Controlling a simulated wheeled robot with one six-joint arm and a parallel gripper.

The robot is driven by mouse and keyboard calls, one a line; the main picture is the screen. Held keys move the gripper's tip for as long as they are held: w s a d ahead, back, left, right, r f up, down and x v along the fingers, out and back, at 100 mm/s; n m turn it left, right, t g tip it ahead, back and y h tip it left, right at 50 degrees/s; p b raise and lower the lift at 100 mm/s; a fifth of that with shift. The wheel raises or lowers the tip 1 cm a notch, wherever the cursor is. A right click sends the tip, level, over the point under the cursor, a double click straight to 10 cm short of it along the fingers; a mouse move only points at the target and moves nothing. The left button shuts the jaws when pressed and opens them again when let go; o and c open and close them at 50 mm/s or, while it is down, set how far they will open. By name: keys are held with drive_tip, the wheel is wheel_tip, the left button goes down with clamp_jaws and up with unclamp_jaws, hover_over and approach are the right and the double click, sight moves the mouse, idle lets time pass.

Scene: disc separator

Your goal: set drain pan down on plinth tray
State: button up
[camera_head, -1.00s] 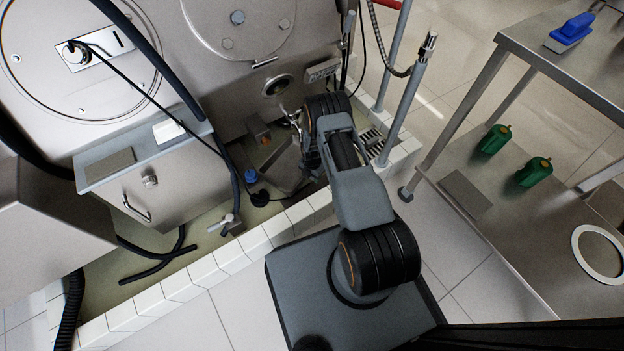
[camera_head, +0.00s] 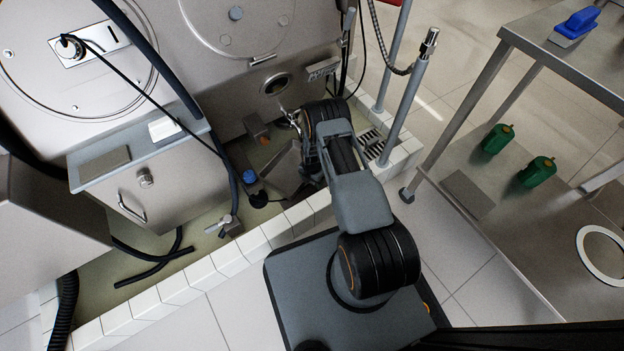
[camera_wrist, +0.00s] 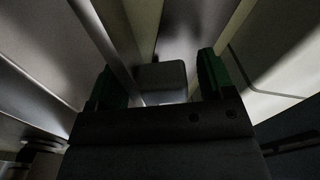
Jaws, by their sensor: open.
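A grey sheet-metal piece, which looks like the drain pan (camera_head: 286,168), is tilted low in the tiled, kerbed area left of my arm in the head view. The walled area with a yellow-green floor (camera_head: 208,240) seems to be the plinth tray. My arm reaches down over its kerb, and its wrist hides the gripper there. In the wrist view my gripper (camera_wrist: 162,70) is open, its green-padded fingers apart. A grey block (camera_wrist: 162,80) shows between them; I cannot tell whether it is part of the pan or touches a finger.
A steel machine with a round outlet (camera_head: 276,85) stands behind. A steel box (camera_head: 175,185) is at left, with black hoses and a small valve (camera_head: 229,227) near it. Grey posts (camera_head: 408,105) rise close right of my arm. A shelf with green bottles (camera_head: 497,138) stands farther right.

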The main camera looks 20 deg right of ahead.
drive_tip(key=shift+r, duration=0.1)
wheel_tip(320, 180, up, 11)
drive_tip(key=p, duration=0.5)
drive_tip(key=shift+r, duration=0.2)
drive_tip(key=s+a+r+m+t, duration=0.15)
drive_tip(key=r+m, duration=0.45)
drive_tip(key=r, duration=0.8)
drive_tip(key=s+a+r+m, duration=0.15)
drive_tip(key=r+m, duration=0.35)
drive_tip(key=r, duration=0.9)
drive_tip(key=s+a+r+m+t, duration=0.1)
drive_tip(key=s+a+r+m, duration=0.1)
drive_tip(key=s+r+m, duration=1.1)
drive_tip(key=s+r, duration=0.1)
drive_tip(key=s, duration=0.3)
drive_tip(key=shift+s+a+m+p, duration=0.15)
drive_tip(key=shift+a+m+p, duration=0.15)
drive_tip(key=shift+a+m, duration=0.1)
drive_tip(key=shift+r, duration=0.2)
